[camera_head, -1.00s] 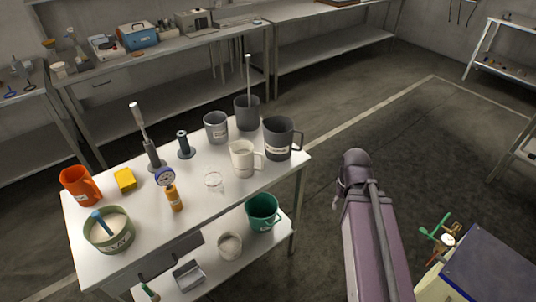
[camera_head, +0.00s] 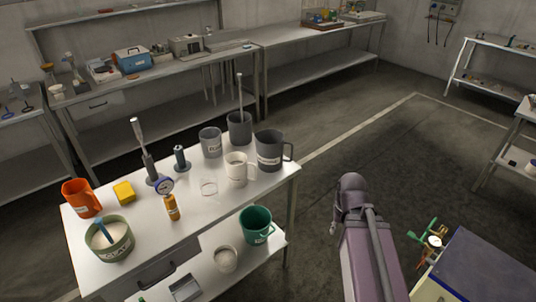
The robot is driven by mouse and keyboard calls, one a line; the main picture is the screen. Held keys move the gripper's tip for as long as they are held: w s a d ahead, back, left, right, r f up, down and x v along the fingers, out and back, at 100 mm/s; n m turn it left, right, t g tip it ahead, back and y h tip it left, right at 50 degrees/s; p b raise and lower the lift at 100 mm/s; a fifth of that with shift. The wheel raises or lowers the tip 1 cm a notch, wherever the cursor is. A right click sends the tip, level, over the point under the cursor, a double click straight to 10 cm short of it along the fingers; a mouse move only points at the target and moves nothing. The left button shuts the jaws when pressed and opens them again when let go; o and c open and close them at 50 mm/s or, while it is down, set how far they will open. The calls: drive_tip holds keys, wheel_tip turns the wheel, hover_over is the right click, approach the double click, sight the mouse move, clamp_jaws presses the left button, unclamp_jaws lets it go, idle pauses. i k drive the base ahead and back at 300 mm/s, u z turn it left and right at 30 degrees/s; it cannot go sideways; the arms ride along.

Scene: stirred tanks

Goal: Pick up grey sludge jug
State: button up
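A dark grey jug (camera_head: 270,141) with a handle on its right and a white label stands upright at the right end of the near white table. The label is too small to read surely. A white jug (camera_head: 237,180) stands just in front and to its left. A dark grey pot (camera_head: 240,138) with a rod standing in it is behind it on the left. My arm rises at the lower right, apart from the table. My gripper does not show.
The near table (camera_head: 222,215) also holds a grey beaker (camera_head: 211,153), an orange jug (camera_head: 81,208), a green tub (camera_head: 117,252) and a yellow block (camera_head: 123,192). A green bucket (camera_head: 257,236) is on its lower shelf. Open floor (camera_head: 400,150) lies to the right.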

sight(275, 151)
drive_tip(key=u, duration=0.5)
drive_tip(key=i, duration=0.5)
drive_tip(key=z, duration=0.2)
drive_tip(key=k, duration=0.1)
drive_tip(key=z, duration=1.4)
